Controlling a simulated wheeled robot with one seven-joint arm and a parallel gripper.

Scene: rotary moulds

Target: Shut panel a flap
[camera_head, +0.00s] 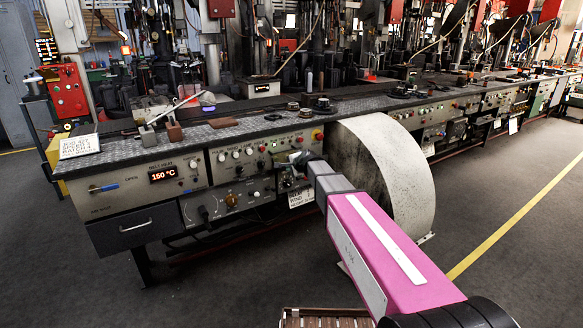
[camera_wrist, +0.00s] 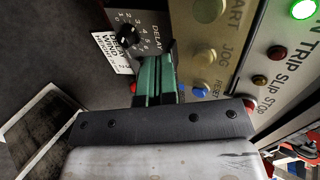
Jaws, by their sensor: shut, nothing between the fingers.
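The control panel (camera_head: 250,153) is an upright face of buttons, lamps and a dial under the bench top. I cannot make out a separate flap on it; my gripper and arm cover part of this area. My gripper (camera_head: 299,158) is at the right part of the panel, fingers shut with nothing between them. In the wrist view the green fingers (camera_wrist: 158,68) point at the panel between a black delay knob (camera_wrist: 128,37) and the buttons marked START, JOG and RESET. I cannot tell whether the fingertips touch the panel.
A large pale curved drum cover (camera_head: 390,165) stands just right of my gripper. A left panel has a red 150 °C display (camera_head: 163,174) and a blue handle (camera_head: 104,188), above a grey drawer (camera_head: 130,227). The floor (camera_head: 220,275) in front is mostly clear.

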